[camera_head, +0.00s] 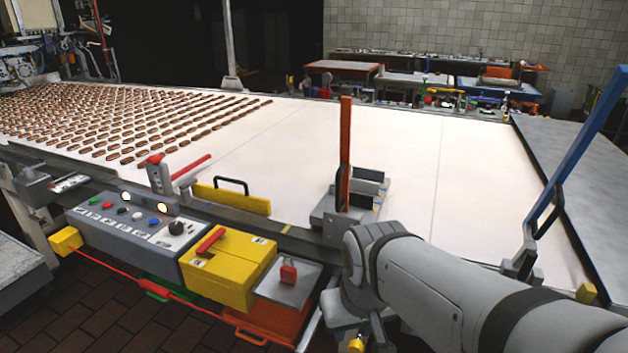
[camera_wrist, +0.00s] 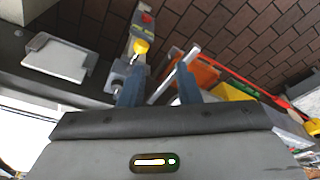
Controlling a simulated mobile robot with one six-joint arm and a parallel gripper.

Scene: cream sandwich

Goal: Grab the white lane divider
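My gripper (camera_wrist: 160,88) shows in the wrist view with its two blue-grey fingers apart and no object clearly held. A narrow pale bar (camera_wrist: 173,76) crosses the view between the fingers; whether it lies between them or below is unclear. I cannot surely pick out a white lane divider. In the head view a pale grey upright lever (camera_head: 160,176) with a red top stands at the conveyor's near edge, left of my arm. An orange upright bar (camera_head: 345,150) stands beyond my wrist, and a blue bar (camera_head: 580,145) leans at the right. My fingers are hidden there.
The white conveyor (camera_head: 400,170) carries many brown sandwiches at its far left; its middle is bare. A control box (camera_head: 130,225), a yellow box (camera_head: 228,268) and a yellow bar (camera_head: 232,197) line the near edge. A grey plate (camera_wrist: 60,60) shows in the wrist view.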

